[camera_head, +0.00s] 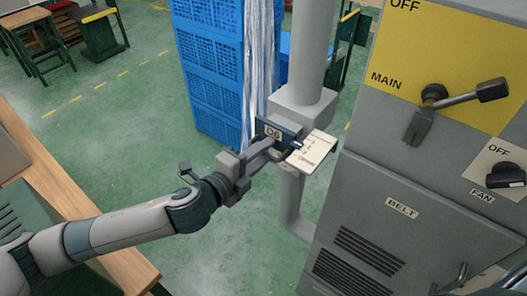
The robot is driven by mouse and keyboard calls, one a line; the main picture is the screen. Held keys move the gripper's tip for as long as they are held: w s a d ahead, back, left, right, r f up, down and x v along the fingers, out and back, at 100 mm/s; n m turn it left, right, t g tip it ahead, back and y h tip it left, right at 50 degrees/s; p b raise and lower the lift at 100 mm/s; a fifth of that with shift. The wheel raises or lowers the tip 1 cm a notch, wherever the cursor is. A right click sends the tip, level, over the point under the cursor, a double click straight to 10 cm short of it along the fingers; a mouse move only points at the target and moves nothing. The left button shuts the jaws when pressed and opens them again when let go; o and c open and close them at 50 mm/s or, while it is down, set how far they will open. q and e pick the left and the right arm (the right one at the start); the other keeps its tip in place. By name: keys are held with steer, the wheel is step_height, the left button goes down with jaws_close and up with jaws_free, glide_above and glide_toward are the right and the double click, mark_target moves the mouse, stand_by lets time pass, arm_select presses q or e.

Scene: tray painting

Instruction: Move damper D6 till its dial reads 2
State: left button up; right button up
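Damper D6 (273,132) is a dark block with a "D6" label on a grey vertical duct. A cream dial plate (312,152) with small marks sticks out to its right; its numbers and pointer are too small to read. My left arm comes in from the left, and its gripper (264,146) is at the damper, just below the label. The fingers overlap the damper's lower part, and I cannot tell whether they are closed on a handle. My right gripper is not in view.
A grey cabinet (385,180) stands close on the right, with a main lever (465,97) and a fan knob (506,175). Blue crates (208,75) are stacked behind the damper. A wooden bench (60,185) edges the left. Green floor between is clear.

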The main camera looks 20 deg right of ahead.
arm_select(q)
steer(key=shift+s+a+r, duration=0.1)
steer(key=shift+a, duration=0.05)
steer(key=shift+s+a, duration=0.1)
steer(key=shift+a, duration=0.05)
steer(key=p+v, duration=0.5)
steer(key=v, duration=1.1)
steer(key=shift+s+a, duration=0.25)
steer(key=shift+a, duration=0.1)
steer(key=shift+r, duration=0.1)
